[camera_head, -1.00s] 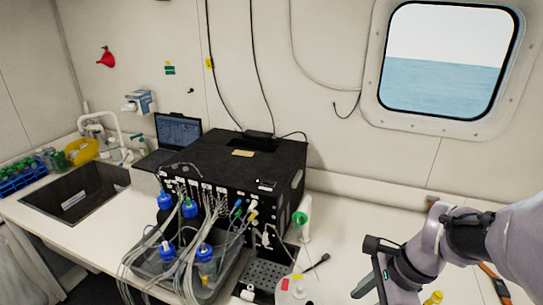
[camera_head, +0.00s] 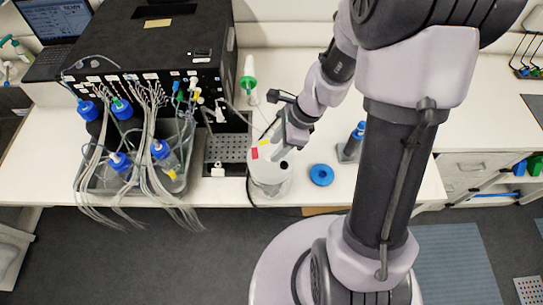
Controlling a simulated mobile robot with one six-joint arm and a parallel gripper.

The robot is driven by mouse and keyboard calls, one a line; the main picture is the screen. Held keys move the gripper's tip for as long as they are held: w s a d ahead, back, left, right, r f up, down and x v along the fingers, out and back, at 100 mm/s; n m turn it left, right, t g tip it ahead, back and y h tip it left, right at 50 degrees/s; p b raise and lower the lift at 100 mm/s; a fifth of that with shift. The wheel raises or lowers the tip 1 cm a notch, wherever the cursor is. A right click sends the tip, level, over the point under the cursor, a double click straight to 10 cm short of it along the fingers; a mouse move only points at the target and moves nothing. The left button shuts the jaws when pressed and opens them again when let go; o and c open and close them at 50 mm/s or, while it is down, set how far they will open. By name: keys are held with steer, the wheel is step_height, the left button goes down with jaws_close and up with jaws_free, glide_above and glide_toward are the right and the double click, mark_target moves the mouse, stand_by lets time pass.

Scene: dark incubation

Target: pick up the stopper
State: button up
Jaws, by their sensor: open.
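My gripper (camera_head: 281,148) hangs over the top of a white round container (camera_head: 270,179) that has red and yellow labels. The jaws are open, with nothing visible between them. My wrist partly covers the container's top. A small dark round spot (camera_head: 284,164) shows on that top beside the fingers. I cannot tell whether it is the stopper or an opening. No other stopper can be made out clearly.
A black instrument (camera_head: 160,50) and a tray of tubed bottles (camera_head: 95,178) stand left. A green-and-white item (camera_head: 248,78) stands behind. The bench front edge is close.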

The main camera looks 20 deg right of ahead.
steer(key=x, duration=0.2)
steer(key=shift+w+a+f, duration=0.15)
steer(key=shift+w+f, duration=0.1)
steer(key=shift+f, duration=0.05)
steer(key=shift+s+r, duration=0.1)
steer(key=shift+c, duration=1.3)
jaws_close()
